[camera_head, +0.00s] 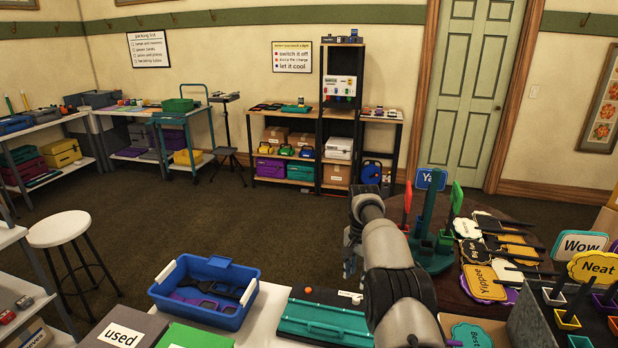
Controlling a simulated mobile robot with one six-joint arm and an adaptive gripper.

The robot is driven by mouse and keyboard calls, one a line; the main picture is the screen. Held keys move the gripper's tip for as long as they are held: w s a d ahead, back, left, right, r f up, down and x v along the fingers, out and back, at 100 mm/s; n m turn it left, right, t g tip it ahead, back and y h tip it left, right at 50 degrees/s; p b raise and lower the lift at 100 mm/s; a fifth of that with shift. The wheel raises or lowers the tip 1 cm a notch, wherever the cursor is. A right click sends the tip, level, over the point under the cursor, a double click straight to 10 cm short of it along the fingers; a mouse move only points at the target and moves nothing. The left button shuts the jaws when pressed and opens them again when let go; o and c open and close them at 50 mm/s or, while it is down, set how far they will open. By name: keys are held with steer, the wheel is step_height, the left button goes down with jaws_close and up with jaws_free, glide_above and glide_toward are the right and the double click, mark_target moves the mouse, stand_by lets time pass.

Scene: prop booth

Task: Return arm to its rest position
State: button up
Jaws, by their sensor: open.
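My arm reaches from the bottom of the head view up over the near work surface. My gripper (350,262) shows at the left of the arm's far end, small and partly hidden behind the arm's own links. It is open, and I see nothing held in it. It hangs beyond a teal case (325,321) on a dark mat and left of the round table with the signs.
A blue bin (205,290) holding dark items stands to the left. The round table (450,296) at right carries a green sign stand (431,240) and several word signs. A white stool (59,229) stands far left. Open carpet (220,215) lies beyond.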

steer(key=s+a+r+n+t, duration=0.15)
steer(key=s+r, duration=0.35)
steer(key=r, duration=0.6)
steer(key=s+a+r+n+t, duration=0.1)
steer(key=s+r+n, duration=0.1)
steer(key=s+r, duration=0.65)
steer(key=s+a+r+n, duration=0.1)
steer(key=s+r+n, duration=0.2)
steer(key=s+r, duration=0.65)
steer(key=s+f+n+t, duration=0.1)
steer(key=s+f, duration=0.3)
steer(key=s, duration=0.7)
steer(key=s+a+f+n+t, duration=0.1)
steer(key=s+f, duration=0.3)
steer(key=s, duration=0.8)
steer(key=shift+s+f+n, duration=0.15)
steer(key=shift+n, duration=0.7)
